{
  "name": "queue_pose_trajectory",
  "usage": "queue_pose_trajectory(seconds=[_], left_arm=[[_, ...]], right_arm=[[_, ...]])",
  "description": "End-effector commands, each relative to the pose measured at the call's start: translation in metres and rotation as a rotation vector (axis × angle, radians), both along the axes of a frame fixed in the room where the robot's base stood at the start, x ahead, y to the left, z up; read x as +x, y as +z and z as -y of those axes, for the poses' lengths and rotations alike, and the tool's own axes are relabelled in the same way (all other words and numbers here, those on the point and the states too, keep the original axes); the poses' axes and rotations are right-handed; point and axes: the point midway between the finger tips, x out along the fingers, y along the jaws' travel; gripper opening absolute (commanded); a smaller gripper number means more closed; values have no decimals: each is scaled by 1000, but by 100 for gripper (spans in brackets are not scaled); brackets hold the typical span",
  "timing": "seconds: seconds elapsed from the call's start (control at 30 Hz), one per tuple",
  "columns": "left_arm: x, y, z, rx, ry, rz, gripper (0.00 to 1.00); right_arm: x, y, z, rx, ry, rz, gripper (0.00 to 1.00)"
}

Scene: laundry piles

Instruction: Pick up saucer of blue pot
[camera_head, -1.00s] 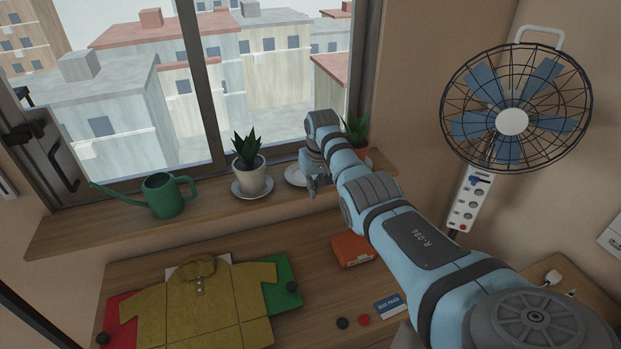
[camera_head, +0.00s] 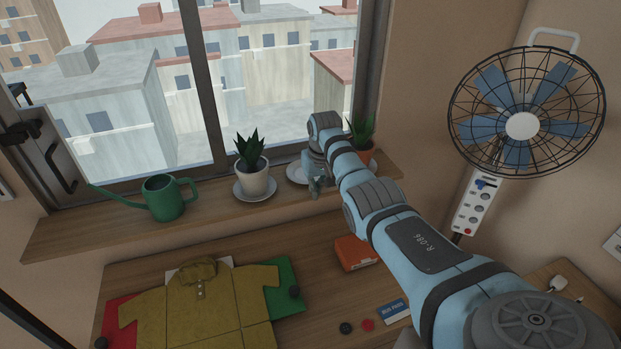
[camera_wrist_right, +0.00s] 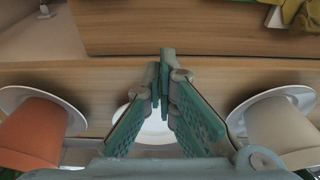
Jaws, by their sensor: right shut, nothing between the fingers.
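A white saucer (camera_head: 294,173) with no pot seen on it lies on the window sill, partly hidden by my right gripper (camera_head: 313,184). In the right wrist view the saucer (camera_wrist_right: 155,133) shows behind the fingers of my right gripper (camera_wrist_right: 164,68). Those fingers are shut with nothing between them. Whether they touch the saucer I cannot tell. A white pot (camera_head: 255,183) with a spiky plant stands on its own saucer (camera_head: 240,193) to the left. An orange pot (camera_head: 366,157) stands to the right, partly behind my arm. No blue pot shows. My left gripper is not in view.
A green watering can (camera_head: 163,198) stands on the sill's (camera_head: 90,229) left part. Below, the table holds a folded mustard shirt (camera_head: 205,305) and an orange box (camera_head: 354,252). A fan (camera_head: 522,125) stands at the right. The window is behind the sill.

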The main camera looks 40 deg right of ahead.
Motion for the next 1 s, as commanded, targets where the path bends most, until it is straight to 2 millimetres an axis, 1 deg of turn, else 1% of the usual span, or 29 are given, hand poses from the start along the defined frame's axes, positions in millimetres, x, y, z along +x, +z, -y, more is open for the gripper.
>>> queue_pose_trajectory(seconds=[0.03,0.1,0.23,0.37,0.47,0.6,0.7,0.8,0.9,1.0], left_arm=[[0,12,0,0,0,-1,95],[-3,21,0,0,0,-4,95],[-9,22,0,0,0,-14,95],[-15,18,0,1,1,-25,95],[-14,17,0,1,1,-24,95],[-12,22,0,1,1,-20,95],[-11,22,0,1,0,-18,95],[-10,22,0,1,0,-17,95],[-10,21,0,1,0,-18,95],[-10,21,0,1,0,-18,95]], right_arm=[[0,11,0,0,0,0,0],[0,18,0,0,0,-1,0],[-3,12,6,0,-10,-4,0],[-13,10,4,-1,-15,0,0],[-28,9,-1,-3,-10,-1,0],[-60,10,-12,-3,-8,-5,0],[-84,10,-20,-2,-9,-6,0],[-103,10,-26,-2,-10,-6,0],[-113,10,-31,-1,-10,-4,0],[-117,11,-33,2,-9,-5,0]])
